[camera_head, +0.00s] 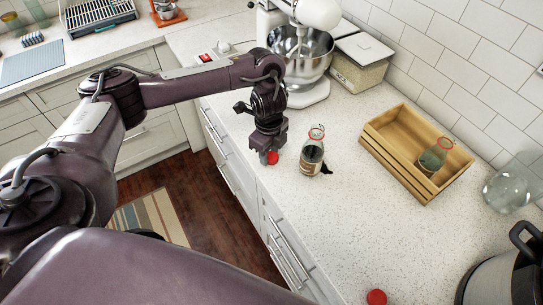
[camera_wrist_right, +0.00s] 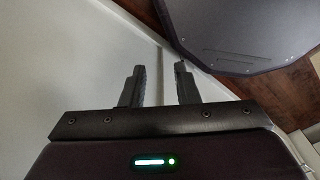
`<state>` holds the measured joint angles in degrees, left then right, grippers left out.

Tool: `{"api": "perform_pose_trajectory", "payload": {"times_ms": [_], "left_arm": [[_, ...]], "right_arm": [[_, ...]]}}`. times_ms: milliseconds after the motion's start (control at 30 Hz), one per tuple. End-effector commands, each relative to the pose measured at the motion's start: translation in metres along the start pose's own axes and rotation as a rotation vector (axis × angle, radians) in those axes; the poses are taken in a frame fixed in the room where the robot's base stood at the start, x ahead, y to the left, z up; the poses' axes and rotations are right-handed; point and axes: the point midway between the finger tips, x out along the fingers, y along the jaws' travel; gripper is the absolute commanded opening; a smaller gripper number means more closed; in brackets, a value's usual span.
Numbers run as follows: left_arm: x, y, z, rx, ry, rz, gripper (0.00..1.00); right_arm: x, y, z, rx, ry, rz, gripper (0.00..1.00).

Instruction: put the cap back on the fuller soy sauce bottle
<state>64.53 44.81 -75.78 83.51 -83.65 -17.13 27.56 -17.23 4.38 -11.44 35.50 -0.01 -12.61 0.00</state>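One glass soy sauce bottle (camera_head: 312,152) with a brown label and a red ring at its neck stands on the counter. Another bottle (camera_head: 434,156) with a red ring at its top is inside the wooden crate. The fill levels are hard to compare. My left gripper (camera_head: 268,152) points down near the counter's front edge, left of the standing bottle, with a red cap (camera_head: 272,158) at its fingertips; it looks shut on this cap. A second red cap (camera_head: 376,297) lies on the counter near the front. My right gripper (camera_wrist_right: 160,88) is open and empty in the wrist view.
The wooden crate (camera_head: 385,161) stands right of the bottle, near the tiled wall. A stand mixer (camera_head: 303,55) and a lidded container (camera_head: 360,65) are behind. A glass jar (camera_head: 508,190) and a pot (camera_head: 500,280) are at the right. The counter's middle is clear.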

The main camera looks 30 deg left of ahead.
Motion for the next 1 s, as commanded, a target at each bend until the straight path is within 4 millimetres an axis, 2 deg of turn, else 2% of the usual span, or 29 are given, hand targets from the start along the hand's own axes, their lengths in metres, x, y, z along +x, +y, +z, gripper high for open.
{"api": "perform_pose_trajectory", "payload": {"times_ms": [33, 133, 400, 567, 767, 1000], "left_arm": [[0.0, 0.0, 0.0, 0.0, 0.0, 0.0, 0.26], [0.0, 0.0, 0.0, 0.0, 0.0, 0.0, 0.15], [-0.001, 0.0, 0.0, 0.0, 0.0, 0.0, 0.14], [-0.008, -0.001, 0.0, 0.002, -0.002, -0.003, 0.14], [-0.035, -0.001, 0.001, 0.002, -0.002, -0.004, 0.14], [-0.084, -0.002, 0.001, 0.003, -0.003, -0.007, 0.14]], "right_arm": [[0.0, 0.0, 0.0, 0.0, 0.0, 0.0, 0.28], [0.0, 0.001, 0.0, -0.001, 0.0, 0.001, 0.28], [0.0, 0.004, 0.001, -0.002, -0.001, 0.004, 0.28], [-0.003, 0.004, 0.0, -0.003, -0.001, 0.005, 0.28], [-0.013, 0.004, -0.001, -0.003, 0.0, 0.005, 0.28], [-0.027, 0.004, -0.002, -0.003, 0.0, 0.005, 0.28]]}}
